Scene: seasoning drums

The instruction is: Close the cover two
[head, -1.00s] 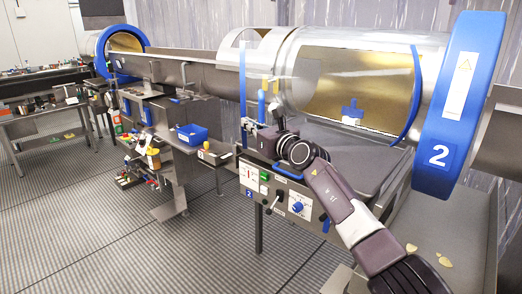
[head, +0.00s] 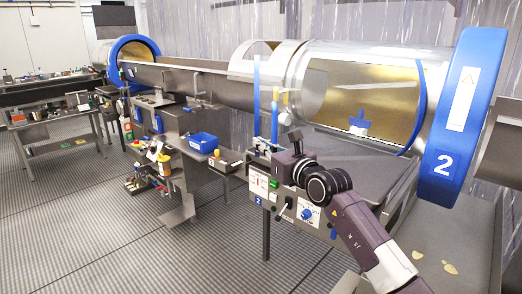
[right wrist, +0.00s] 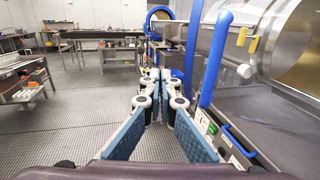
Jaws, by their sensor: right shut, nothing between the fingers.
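Drum two (head: 462,115) has a blue ring with a white 2, at the right of the head view. To its left is a wide opening with the golden inside (head: 365,100) showing behind what looks like a clear curved cover; I cannot tell the cover's exact edges. A yellow handle (head: 286,97) stands at the opening's left edge; it also shows in the right wrist view (right wrist: 254,45). My right gripper (head: 295,137) is below and near this handle, apart from it. In the right wrist view its blue-padded fingers (right wrist: 160,78) are shut and empty. My left gripper is not seen.
Blue upright bars (head: 257,95) stand close to my right gripper, also in the right wrist view (right wrist: 215,58). Below is a control panel (head: 290,200) with a blue knob.

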